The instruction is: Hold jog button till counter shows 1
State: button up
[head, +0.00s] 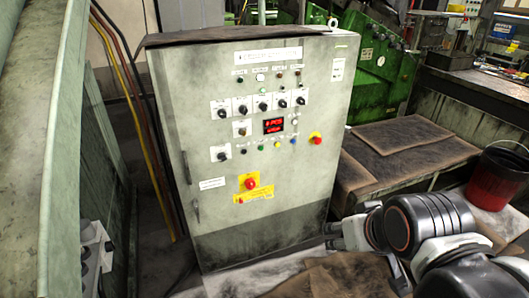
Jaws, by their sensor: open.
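The grey control cabinet (300,190) stands upright in the middle of the head view. Its counter (273,126) is a small dark display with lit red characters, too small to read surely. Below it is a row of small buttons, including a green one (261,150), a blue one (277,146) and a yellow one (292,142). Their labels are unreadable, so I cannot tell which is the jog button. My gripper (333,236) is at the lower right, open, low beside the cabinet's right edge and well below the buttons. It appears to touch no button.
Red emergency stops sit right of the buttons (316,138) and lower on a yellow plate (250,184). Selector knobs (263,106) line the panel above. A green machine (375,65), a bench with brown mats (405,140) and a red bucket (497,178) stand to the right.

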dwell(0.3)
grip_shut()
dwell(1.2)
